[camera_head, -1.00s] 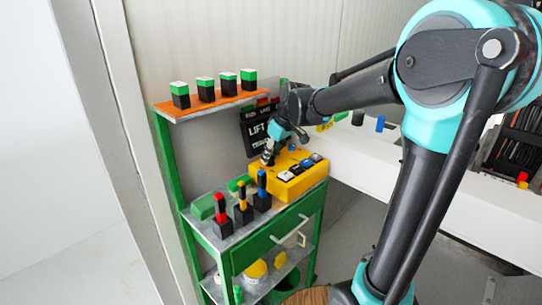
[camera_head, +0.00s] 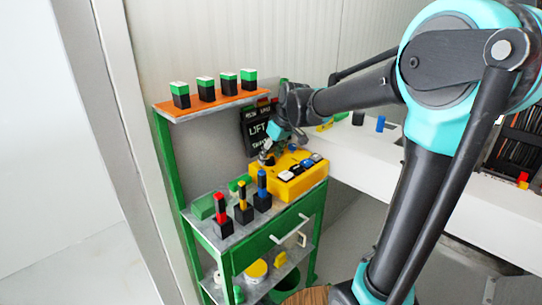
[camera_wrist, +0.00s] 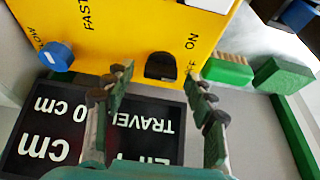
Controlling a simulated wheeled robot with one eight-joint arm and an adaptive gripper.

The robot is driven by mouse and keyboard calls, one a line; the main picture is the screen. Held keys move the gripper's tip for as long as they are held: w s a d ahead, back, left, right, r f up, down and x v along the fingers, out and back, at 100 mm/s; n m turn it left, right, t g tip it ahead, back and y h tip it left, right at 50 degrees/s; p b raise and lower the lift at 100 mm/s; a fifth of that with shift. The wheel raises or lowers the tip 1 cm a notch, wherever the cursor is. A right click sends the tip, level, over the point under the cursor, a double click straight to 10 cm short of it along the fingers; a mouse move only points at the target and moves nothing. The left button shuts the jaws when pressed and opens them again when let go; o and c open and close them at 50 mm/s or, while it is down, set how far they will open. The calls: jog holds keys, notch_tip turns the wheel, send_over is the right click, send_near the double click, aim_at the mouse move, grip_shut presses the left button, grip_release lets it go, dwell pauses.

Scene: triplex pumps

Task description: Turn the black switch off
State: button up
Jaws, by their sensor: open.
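The black switch (camera_wrist: 160,66) is a dark rounded knob on the face of the yellow control box (camera_wrist: 120,25), beside the printed words ON and OFF in the wrist view. My gripper (camera_wrist: 158,76) is open, its two fingertips apart on either side of the switch and slightly short of it. I see no clear contact. In the head view the yellow box (camera_head: 290,180) sits on the green cart's top, and my gripper (camera_head: 270,148) is at its rear left end. OFF is partly hidden by a finger.
A blue knob (camera_wrist: 56,56) is on the same box. A black lettered sign (camera_head: 257,128) stands behind it. Red, yellow and blue-topped switches (camera_head: 243,208) stand in front left on the cart. Green-topped blocks (camera_head: 205,88) line the orange shelf above.

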jog(key=v, duration=1.2)
